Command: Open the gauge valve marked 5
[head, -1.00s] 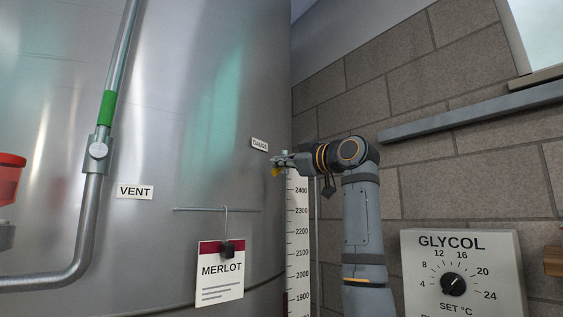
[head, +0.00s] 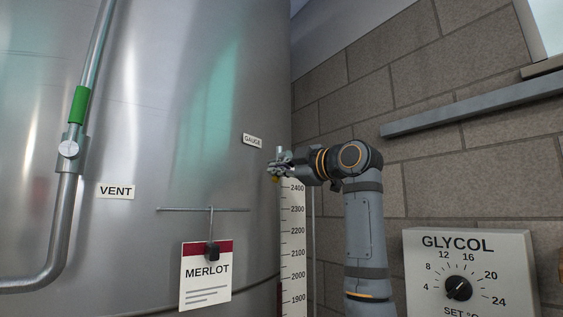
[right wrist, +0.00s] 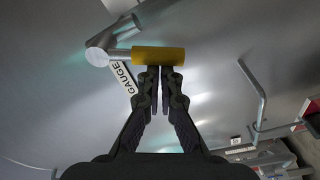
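The gauge valve shows in the right wrist view as a grey metal body (right wrist: 108,45) with a yellow handle (right wrist: 158,56), beside a GAUGE label (right wrist: 125,78). In the head view the label (head: 252,140) is on the tank, just left of my right gripper (head: 276,172), which mostly hides the valve. In the right wrist view the right gripper (right wrist: 160,70) has its fingers nearly together, and the handle lies crosswise at their tips. It is not between them; whether they touch is unclear. No number 5 is readable. My left gripper is out of view.
The tank (head: 130,130) fills the left, with a green-banded pipe (head: 80,104), a VENT label (head: 115,191) and a hanging MERLOT tag (head: 206,284). A level scale (head: 292,240) runs below the gripper. A GLYCOL dial box (head: 468,270) and a wall ledge (head: 470,107) are at right.

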